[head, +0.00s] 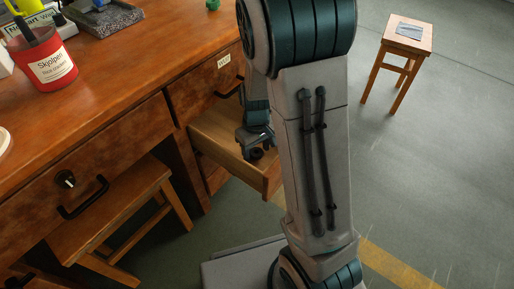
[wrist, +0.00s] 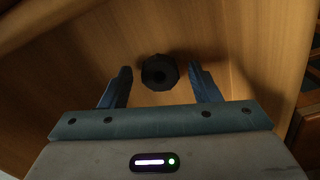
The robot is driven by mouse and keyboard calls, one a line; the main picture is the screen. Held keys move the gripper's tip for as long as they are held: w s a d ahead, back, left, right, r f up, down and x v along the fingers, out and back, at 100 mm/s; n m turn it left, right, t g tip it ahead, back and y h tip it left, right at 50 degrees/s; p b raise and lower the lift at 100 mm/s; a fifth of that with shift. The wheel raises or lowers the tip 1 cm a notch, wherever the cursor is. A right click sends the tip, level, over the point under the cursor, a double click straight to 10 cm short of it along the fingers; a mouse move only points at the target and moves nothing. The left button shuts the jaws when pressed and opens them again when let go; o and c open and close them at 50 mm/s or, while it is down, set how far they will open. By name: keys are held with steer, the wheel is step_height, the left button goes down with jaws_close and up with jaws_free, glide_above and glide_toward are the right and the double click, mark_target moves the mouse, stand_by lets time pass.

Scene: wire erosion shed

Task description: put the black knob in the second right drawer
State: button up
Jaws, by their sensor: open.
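The black knob (wrist: 160,72) lies on the bare wooden floor of the pulled-out drawer (wrist: 235,40). In the wrist view it sits between and just beyond the two fingertips of my gripper (wrist: 160,75), with a gap on each side. In the head view my gripper (head: 256,143) is down inside the open drawer (head: 222,131), below a closed top drawer, and the knob (head: 257,153) shows as a dark spot at the fingers. My gripper is open and holds nothing. My arm hides part of the drawer's right side.
The desk top (head: 130,70) carries a red cup (head: 45,65) of tools and a grey block (head: 104,15). A stool (head: 150,200) stands under the desk. Another stool (head: 405,32) with a grey item stands far right. The floor between is clear.

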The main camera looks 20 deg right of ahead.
step_height(320, 180, up, 12)
steer(key=p, duration=0.6)
steer(key=s+r+m, duration=0.2)
steer(key=s+r, duration=0.2)
steer(key=s, duration=0.3)
steer(key=s+r+m+t, duration=0.1)
steer(key=s+r+m, duration=0.1)
steer(key=s+r, duration=0.2)
steer(key=s, duration=0.2)
steer(key=shift+s, duration=0.4)
